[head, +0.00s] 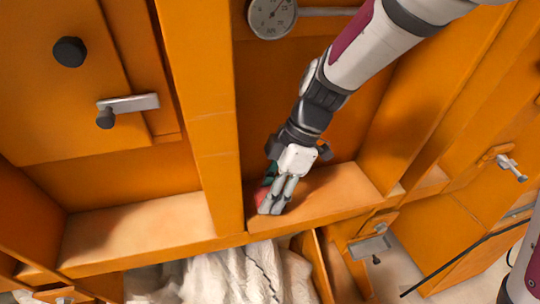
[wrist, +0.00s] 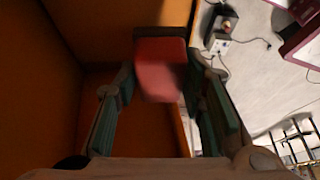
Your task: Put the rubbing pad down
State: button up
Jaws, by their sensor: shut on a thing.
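The rubbing pad (wrist: 161,75) shows in the wrist view as a red block with a dark far edge, between my fingers. My gripper (wrist: 160,88) is shut on it, with a green-lined finger on each side. In the head view my gripper (head: 272,207) points down at the front of an orange shelf compartment (head: 335,190). Only a small red part of the pad (head: 262,196) shows there, at the left of the fingers. I cannot tell whether the pad touches the shelf.
An orange post (head: 212,150) stands left of my gripper, with another bare shelf (head: 140,228) beyond it. A round dial (head: 271,17) is above. White cloth (head: 235,275) hangs below the shelf edge. Metal latches (head: 370,248) are at the right.

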jog(key=shift+w+a+f, duration=0.15)
jog(key=shift+w, duration=1.1)
jog(key=shift+f, duration=1.7)
jog(key=shift+f, duration=0.1)
jog(key=o, duration=1.1)
jog(key=shift+o, duration=0.2)
